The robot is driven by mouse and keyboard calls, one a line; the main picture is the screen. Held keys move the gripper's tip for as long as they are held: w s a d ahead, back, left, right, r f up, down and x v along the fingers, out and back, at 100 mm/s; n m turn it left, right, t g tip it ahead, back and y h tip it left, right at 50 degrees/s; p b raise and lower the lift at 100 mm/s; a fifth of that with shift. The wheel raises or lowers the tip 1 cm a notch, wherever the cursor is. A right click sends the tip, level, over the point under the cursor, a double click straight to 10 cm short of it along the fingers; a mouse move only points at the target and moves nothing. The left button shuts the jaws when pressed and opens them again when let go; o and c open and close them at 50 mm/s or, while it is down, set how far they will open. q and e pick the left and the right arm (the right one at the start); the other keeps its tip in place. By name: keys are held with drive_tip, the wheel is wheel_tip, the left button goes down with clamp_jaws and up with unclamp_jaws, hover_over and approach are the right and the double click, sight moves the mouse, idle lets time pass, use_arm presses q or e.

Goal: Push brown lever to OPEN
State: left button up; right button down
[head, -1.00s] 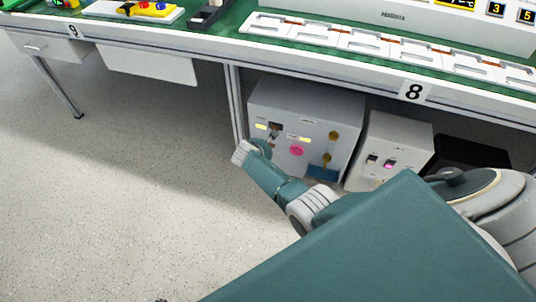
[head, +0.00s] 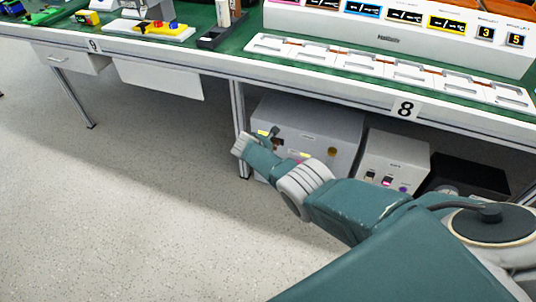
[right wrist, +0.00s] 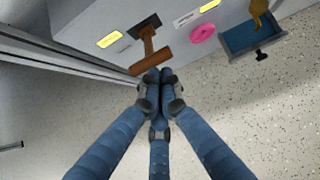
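The brown lever (right wrist: 150,52) is T-shaped and sticks out from a dark slot on the grey box's front, between two yellow labels (right wrist: 110,39). In the head view the lever (head: 274,131) shows small and dark at the box's upper left. My right gripper (right wrist: 158,78) has its blue fingers drawn together, with nothing seen between them. Its tips are just below the lever's crossbar; I cannot tell if they touch it. The label words are unreadable. My left gripper is out of view.
A pink knob (right wrist: 203,33) and a blue tray-like part (right wrist: 251,35) are on the box to the lever's right. A table leg (head: 239,125) stands close at left. The workbench (head: 330,83) overhangs the box. A smaller white box (head: 395,155) stands to the right.

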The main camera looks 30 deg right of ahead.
drive_tip(key=shift+d+r, duration=0.1)
drive_tip(key=shift+d, duration=0.2)
drive_tip(key=shift+r, duration=0.15)
drive_tip(key=v, duration=1.2)
drive_tip(key=shift+a, duration=0.3)
drive_tip(key=shift+f, duration=0.2)
